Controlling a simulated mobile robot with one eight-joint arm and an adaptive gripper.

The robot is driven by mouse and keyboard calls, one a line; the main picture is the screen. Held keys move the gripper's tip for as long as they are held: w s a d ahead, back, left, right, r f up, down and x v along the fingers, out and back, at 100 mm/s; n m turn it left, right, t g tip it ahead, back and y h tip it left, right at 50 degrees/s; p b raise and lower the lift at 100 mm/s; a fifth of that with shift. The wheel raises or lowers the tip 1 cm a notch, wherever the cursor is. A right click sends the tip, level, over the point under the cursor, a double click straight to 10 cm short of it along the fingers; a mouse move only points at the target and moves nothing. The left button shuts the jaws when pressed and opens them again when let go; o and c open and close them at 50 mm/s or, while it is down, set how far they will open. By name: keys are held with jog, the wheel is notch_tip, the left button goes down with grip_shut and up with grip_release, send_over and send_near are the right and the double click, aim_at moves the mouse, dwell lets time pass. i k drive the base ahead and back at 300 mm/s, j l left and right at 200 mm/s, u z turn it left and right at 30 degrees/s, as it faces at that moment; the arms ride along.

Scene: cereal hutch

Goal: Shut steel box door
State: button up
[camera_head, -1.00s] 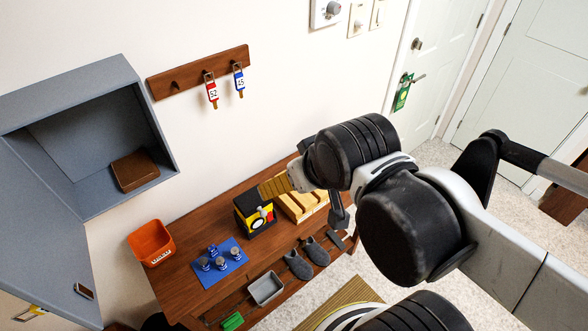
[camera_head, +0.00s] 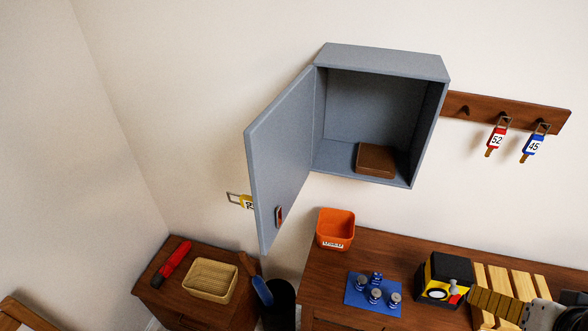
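The grey steel box (camera_head: 384,60) hangs on the wall at the upper middle of the head view. Its door (camera_head: 283,150) is hinged on the left side and stands wide open, swung out to the left. A small reddish-brown latch or handle (camera_head: 279,217) sits near the door's lower free edge. A brown block-like thing (camera_head: 376,160) lies inside on the box floor.
A wooden rail (camera_head: 470,106) with red and blue tags hangs right of the box. Below stands a wooden bench (camera_head: 315,283) with an orange bin (camera_head: 336,229), a blue mat (camera_head: 358,296) and a yellow-black box (camera_head: 442,277). A small cabinet with a basket (camera_head: 209,280) stands lower left.

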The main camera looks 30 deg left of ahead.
aim_at(277, 142)
jog(key=k+j+u, duration=0.1)
jog(key=j+u, duration=0.15)
jog(key=j, duration=0.4)
jog(key=k+j+u, duration=0.2)
jog(key=j, duration=0.4)
jog(key=i+j, duration=0.15)
jog(key=j, duration=0.25)
